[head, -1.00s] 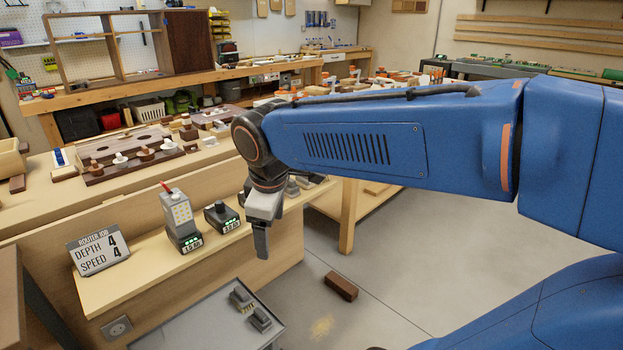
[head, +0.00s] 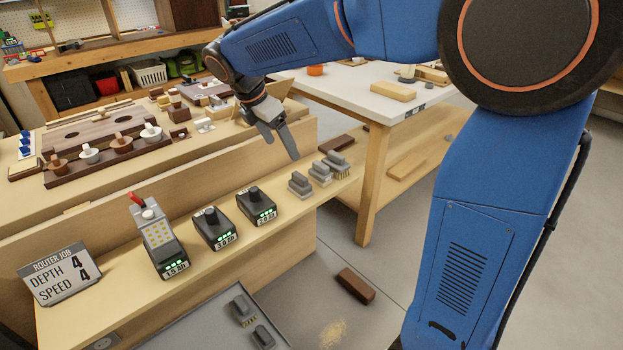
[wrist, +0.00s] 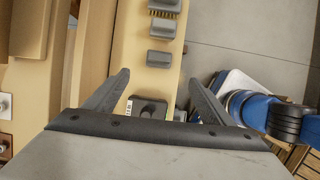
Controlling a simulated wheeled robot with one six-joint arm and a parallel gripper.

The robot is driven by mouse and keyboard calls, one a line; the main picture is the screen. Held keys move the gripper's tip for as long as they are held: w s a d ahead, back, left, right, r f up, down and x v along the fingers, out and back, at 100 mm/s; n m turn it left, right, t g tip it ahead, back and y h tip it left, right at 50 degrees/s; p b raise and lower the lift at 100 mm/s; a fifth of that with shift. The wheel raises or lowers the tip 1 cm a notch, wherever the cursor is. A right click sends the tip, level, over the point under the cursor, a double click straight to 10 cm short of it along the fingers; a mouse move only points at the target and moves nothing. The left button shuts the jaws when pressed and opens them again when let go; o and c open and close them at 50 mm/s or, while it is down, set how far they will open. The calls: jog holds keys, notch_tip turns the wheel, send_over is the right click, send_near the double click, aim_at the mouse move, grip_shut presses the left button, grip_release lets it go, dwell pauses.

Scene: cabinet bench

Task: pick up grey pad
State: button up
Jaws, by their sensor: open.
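Three small grey blocks with raised grips stand in a row at the right end of the narrow wooden shelf. The nearest, a grey pad (head: 299,185), shows no bristles; it also shows in the wrist view (wrist: 160,58). The far one (head: 337,163) is partly unclear.
Black batteries (head: 257,206) and a tester with a red lever (head: 157,236) stand left on the shelf. A grey tray (head: 187,336) below holds two more grey blocks. A white-topped table (head: 375,104) stands behind. A brown block (head: 355,286) lies on the floor.

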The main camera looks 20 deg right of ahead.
aim_at(298, 176)
jog(key=x, duration=1.7)
jog(key=shift+w+d, duration=0.2)
jog(key=shift+w, duration=0.05)
jog(key=c, duration=1)
